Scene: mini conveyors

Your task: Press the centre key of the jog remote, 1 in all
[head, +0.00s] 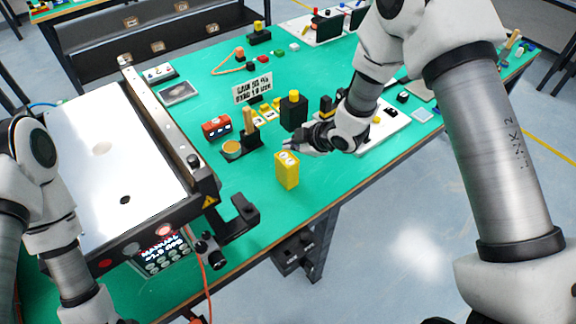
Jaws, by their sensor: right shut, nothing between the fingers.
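A yellow upright box (287,172) stands near the front edge of the green table and looks like the jog remote. Pale round marks show on its top; they are too small to tell which is the centre key. My right gripper (288,143) is shut and empty, pointing left, just above and behind the box's top in the picture. I cannot tell whether it touches the box. My left arm is at the lower left; its gripper is out of the picture.
A white-belted conveyor (120,150) with a control panel (165,252) fills the left. Bare green table lies around the box.

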